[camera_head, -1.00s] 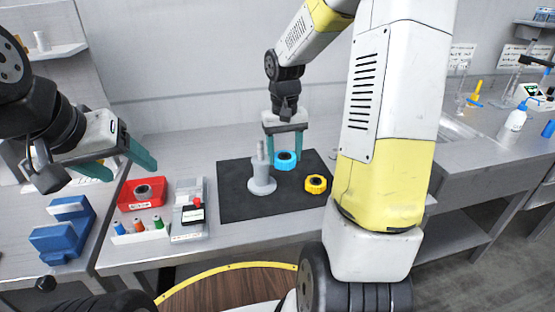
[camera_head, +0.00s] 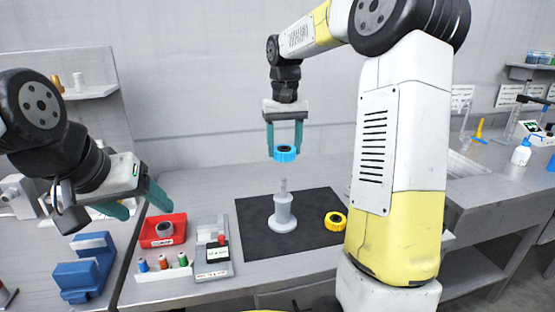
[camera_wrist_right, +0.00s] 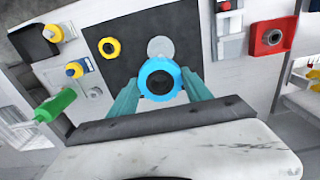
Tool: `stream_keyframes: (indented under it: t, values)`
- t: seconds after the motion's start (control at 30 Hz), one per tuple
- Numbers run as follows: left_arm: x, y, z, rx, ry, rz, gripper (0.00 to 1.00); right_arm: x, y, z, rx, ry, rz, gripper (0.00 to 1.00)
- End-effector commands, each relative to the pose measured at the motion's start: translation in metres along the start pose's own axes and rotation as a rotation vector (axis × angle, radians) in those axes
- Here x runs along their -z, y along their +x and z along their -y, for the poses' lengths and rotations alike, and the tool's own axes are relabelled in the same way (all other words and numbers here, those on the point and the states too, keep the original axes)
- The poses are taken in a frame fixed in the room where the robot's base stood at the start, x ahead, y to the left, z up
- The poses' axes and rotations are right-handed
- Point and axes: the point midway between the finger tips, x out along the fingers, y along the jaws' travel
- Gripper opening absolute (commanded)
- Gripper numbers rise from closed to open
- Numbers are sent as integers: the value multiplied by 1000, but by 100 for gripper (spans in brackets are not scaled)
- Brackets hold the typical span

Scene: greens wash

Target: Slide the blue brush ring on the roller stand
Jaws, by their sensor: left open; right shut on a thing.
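The blue brush ring (camera_head: 285,153) is held between the teal fingers of my right gripper (camera_head: 285,148), which is shut on it. It hangs level above the roller stand (camera_head: 282,212), a grey upright post on a round base on the black mat. A clear gap shows between the ring and the post's tip. In the right wrist view the blue ring (camera_wrist_right: 160,78) sits between the fingertips and the stand's base (camera_wrist_right: 160,47) shows partly behind it. My left gripper (camera_head: 138,205) is open and empty at the left, near the red bin.
A yellow ring (camera_head: 336,222) lies on the black mat (camera_head: 258,238), right of the stand. A red bin (camera_head: 150,238), a rack of small bottles (camera_head: 164,272), a grey device (camera_head: 213,243) and a blue holder (camera_head: 84,268) stand to the left. The mat's left part is clear.

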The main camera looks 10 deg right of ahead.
Motion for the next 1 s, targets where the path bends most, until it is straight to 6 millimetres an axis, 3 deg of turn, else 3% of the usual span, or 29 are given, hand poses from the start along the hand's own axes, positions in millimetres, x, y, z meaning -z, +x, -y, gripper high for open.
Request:
stream_keyframes:
  t: [0.47, 1.0]
  values:
    - [0, 0, 0, 0, 0, 0, 66, 1, -6, 2, 2, -3, 1, 18]
    - [0, 0, 0, 0, 0, 0, 66, 1, 39, 2, 2, -4, 3, 18]
